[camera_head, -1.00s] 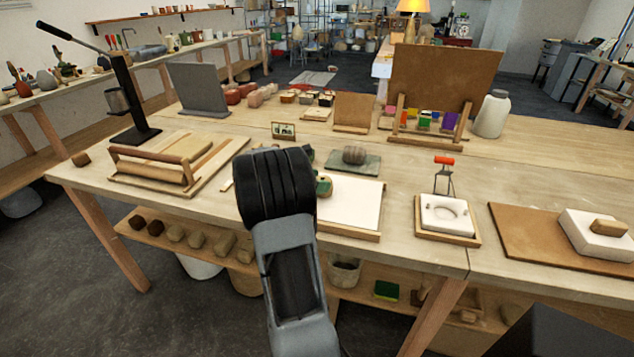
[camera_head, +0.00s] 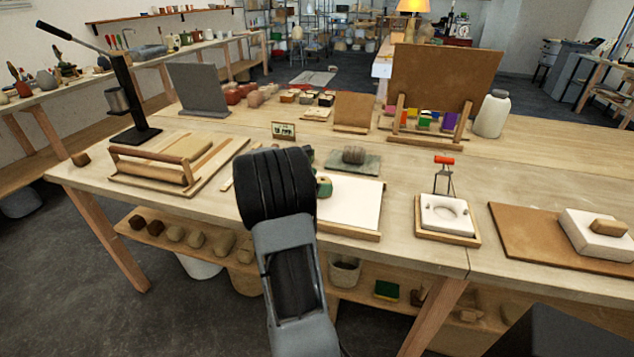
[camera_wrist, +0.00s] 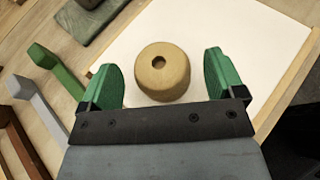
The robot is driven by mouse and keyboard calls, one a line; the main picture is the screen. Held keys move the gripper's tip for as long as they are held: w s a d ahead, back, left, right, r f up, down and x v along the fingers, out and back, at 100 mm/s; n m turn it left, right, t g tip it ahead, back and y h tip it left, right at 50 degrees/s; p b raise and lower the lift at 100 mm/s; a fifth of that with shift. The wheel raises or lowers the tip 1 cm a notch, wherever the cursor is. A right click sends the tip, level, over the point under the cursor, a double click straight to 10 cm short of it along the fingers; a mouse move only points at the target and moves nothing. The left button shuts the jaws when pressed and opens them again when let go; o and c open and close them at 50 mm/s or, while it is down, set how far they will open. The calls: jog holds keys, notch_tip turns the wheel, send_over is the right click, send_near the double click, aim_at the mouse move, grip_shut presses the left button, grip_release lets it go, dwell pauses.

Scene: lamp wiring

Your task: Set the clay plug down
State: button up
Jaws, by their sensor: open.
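The clay plug (camera_wrist: 162,72), a tan rounded piece with a small hole in its top, stands on a white board with a wooden edge (camera_wrist: 225,40) in the wrist view. My gripper (camera_wrist: 166,80) has green fingers, one on each side of the plug. The fingers are open, with a visible gap between each of them and the clay. In the head view my arm hides the plug, and only a bit of a green finger (camera_head: 325,187) shows beside the white board (camera_head: 355,203).
A grey-green slab with a clay lump (camera_head: 353,155) lies behind the board. Tools with grey, green and brown ends (camera_wrist: 42,55) lie to the left in the wrist view. A white mould on a wooden base (camera_head: 446,216) stands to the right.

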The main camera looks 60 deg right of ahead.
jog(key=v, duration=1.2)
jog(key=s+a+f+m+t+y, duration=0.1)
jog(key=s+a+m+t+y, duration=0.1)
jog(key=a, duration=0.9)
jog(key=s+a+f+m+t+y, duration=0.2)
jog(key=a+m+y, duration=0.4)
jog(key=a, duration=0.4)
jog(key=s+a+f+m+t+y, duration=0.1)
jog(key=s+a+m+t+y, duration=0.2)
jog(key=a, duration=0.8)
jog(key=shift+s+a+f+m+t+y, duration=0.35)
jog(key=shift+m+t+y, duration=0.4)
jog(key=shift+t, duration=0.45)
jog(key=shift+r, duration=0.1)
notch_tip(320, 180, up, 6)
jog(key=p, duration=0.5)
